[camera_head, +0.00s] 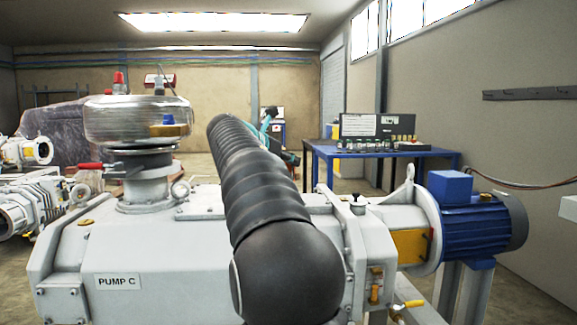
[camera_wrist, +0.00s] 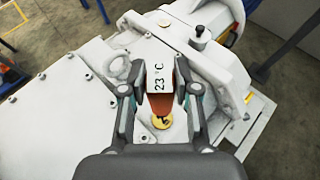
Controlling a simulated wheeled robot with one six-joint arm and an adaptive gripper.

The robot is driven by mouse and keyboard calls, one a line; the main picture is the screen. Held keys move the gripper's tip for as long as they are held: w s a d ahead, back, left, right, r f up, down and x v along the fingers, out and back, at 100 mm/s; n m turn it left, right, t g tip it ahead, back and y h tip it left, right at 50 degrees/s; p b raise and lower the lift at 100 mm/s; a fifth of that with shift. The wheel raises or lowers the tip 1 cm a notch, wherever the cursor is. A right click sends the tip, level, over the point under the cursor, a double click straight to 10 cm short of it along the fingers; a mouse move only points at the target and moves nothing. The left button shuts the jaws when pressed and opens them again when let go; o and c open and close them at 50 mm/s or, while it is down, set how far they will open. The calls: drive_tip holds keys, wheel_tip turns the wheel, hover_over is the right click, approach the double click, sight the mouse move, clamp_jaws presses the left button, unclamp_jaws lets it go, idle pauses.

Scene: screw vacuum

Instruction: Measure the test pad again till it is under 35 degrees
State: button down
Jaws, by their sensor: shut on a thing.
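In the wrist view my gripper (camera_wrist: 159,72) is shut on a handheld thermometer (camera_wrist: 160,103) with an orange-red body and a white display. The display reads 23 °C. A round yellow pad (camera_wrist: 161,123) on the grey pump casing shows just below the thermometer's body in the picture; I cannot tell whether they touch. I cannot tell for sure which one is the test pad. In the head view my dark ribbed arm covers the middle, and the gripper and thermometer are hidden.
A blue table (camera_head: 375,155) with an open case (camera_head: 378,126) stands behind. Other pumps are at left.

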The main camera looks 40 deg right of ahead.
drive_tip(key=shift+r, duration=2.2)
